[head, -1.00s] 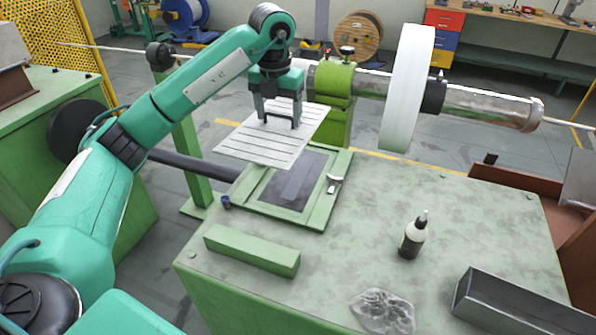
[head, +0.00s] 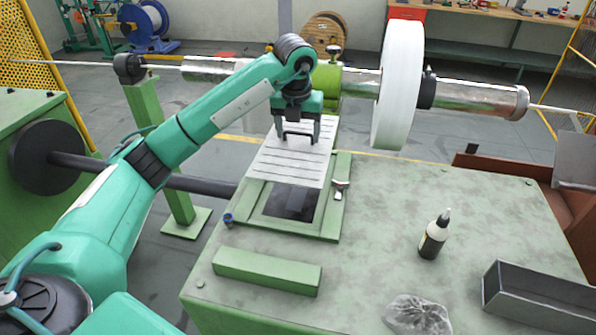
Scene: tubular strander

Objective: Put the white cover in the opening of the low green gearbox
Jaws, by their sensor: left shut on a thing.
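The white cover (head: 291,165) is a slotted flat plate with a dark handle. My left gripper (head: 298,138) is shut on that handle and holds the cover over the far part of the opening. The low green gearbox (head: 330,316) has a pale, stained top. Its opening (head: 290,203) is a dark rectangle inside a raised green frame (head: 341,205); the near part shows and the cover hides the far part. Whether the cover touches the frame I cannot tell. My right gripper is not in view.
A small metal clip (head: 340,189) sits on the frame's right side and a blue-topped fitting (head: 228,219) by its left corner.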

